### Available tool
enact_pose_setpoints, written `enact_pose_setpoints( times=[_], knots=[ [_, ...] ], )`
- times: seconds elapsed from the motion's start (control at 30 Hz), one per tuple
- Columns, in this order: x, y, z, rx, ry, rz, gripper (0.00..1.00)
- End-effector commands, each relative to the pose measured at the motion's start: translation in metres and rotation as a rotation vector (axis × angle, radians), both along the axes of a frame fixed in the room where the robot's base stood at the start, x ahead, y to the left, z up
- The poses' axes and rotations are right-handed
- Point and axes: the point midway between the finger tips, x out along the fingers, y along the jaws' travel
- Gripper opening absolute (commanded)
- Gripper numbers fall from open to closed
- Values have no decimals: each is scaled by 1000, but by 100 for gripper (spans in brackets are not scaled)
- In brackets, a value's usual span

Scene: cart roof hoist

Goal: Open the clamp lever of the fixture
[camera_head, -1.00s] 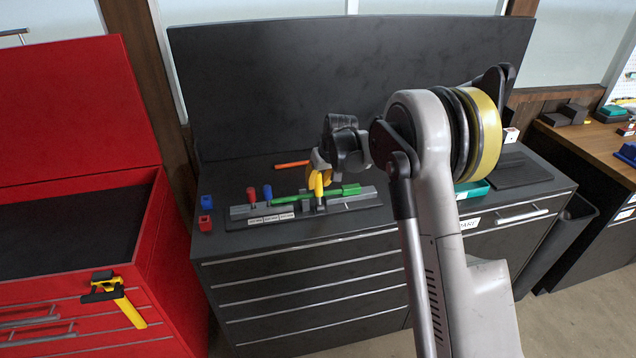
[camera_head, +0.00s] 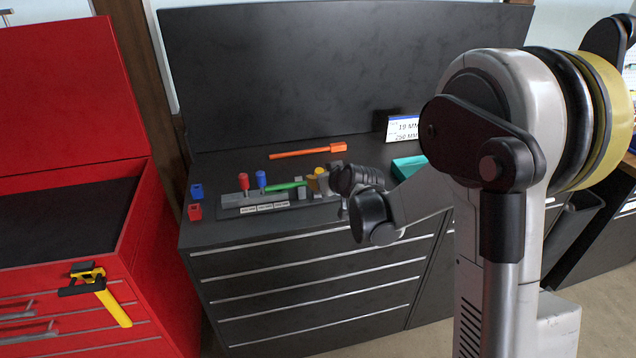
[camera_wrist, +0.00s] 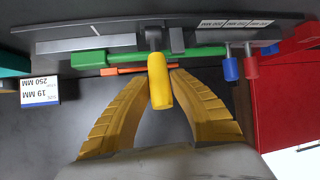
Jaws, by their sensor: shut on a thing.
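The fixture (camera_head: 228,212) is a dark base with a grey rail and white labels, lying on the black cabinet top. It carries a green bar (camera_head: 285,187), a red-knobbed post (camera_head: 243,182) and a blue-knobbed post (camera_head: 262,180). The yellow clamp lever (camera_wrist: 159,84) stands out from the fixture towards the wrist camera. My gripper (camera_wrist: 166,80) has its two yellow fingers on either side of the lever and is shut on it. In the head view my gripper (camera_head: 318,180) is at the fixture's right end, where my wrist hides much of the lever and the rail.
An orange long-handled tool (camera_head: 308,151) lies behind the fixture. A white size sign (camera_head: 402,128) and a teal tray (camera_head: 408,167) are to the right. Loose blue (camera_head: 197,192) and red (camera_head: 195,212) blocks lie left. A red tool chest (camera_head: 165,230) stands beside the cabinet.

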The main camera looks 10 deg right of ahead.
Motion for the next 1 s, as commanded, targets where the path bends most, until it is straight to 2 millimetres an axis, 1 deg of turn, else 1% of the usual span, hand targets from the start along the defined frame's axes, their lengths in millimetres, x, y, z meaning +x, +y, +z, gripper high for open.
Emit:
enact_pose_setpoints(
  times=[0.03, 0.3, 0.67, 0.7, 0.77, 1.0],
  knots=[
    [-3, 0, -5, -1, -13, 1, 0],
    [-7, 0, -4, 0, -65, 1, 0],
    [-7, 1, -3, -1, -68, 3, 0],
    [-7, 1, -3, -1, -68, 3, 32],
    [-7, 1, -3, 0, -68, 2, 50],
    [-6, 0, -3, 0, -69, 1, 50]
  ],
)
